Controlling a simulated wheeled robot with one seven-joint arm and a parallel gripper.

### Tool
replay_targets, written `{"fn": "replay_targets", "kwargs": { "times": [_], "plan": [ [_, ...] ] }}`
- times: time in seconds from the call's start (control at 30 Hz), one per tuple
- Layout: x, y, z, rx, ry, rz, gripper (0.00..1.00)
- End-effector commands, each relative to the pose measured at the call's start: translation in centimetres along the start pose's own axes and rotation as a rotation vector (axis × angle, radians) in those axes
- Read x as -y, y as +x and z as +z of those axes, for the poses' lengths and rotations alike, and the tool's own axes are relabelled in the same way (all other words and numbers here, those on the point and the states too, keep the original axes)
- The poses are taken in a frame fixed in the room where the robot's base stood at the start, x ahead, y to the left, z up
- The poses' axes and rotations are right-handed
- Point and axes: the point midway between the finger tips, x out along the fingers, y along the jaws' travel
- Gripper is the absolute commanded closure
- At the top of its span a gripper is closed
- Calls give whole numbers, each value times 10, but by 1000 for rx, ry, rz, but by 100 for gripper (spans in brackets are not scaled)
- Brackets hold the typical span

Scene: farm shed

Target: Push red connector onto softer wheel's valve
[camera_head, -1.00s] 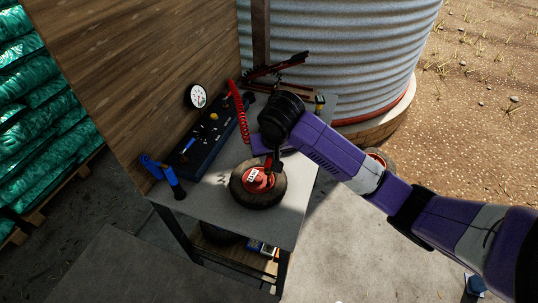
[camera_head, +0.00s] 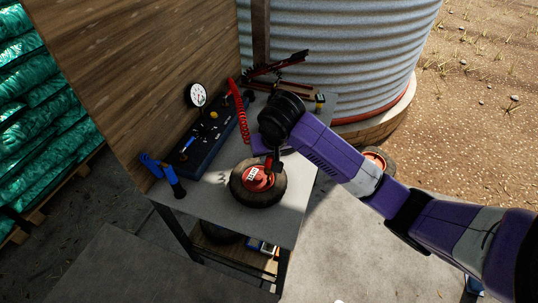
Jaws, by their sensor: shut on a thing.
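A black wheel (camera_head: 246,196) with a red hub and a white label lies flat on the grey bench. My gripper (camera_head: 272,163) points down at the hub's far side, close to the wheel. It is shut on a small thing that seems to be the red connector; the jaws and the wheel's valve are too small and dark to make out. A red coiled hose (camera_head: 239,112) hangs beside the panel, its lower end near the bench top. A second wheel with a red hub (camera_head: 375,158) shows partly behind my arm, at right.
A dark panel (camera_head: 212,135) with knobs and a round gauge (camera_head: 198,95) stand along the wooden wall. A blue-and-black tool (camera_head: 172,180) lies at the bench's left corner. The grey bench top (camera_head: 285,225) is clear at the front. A corrugated tank (camera_head: 340,50) stands behind.

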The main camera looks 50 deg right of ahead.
Motion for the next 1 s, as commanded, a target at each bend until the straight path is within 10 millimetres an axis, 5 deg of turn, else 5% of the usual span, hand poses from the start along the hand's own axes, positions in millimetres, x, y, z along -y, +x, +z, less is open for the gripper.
{"fn": "replay_targets", "kwargs": {
  "times": [1.0],
  "plan": [
    [0, 10, 4, 0, 0, 0, 100]
  ]
}}
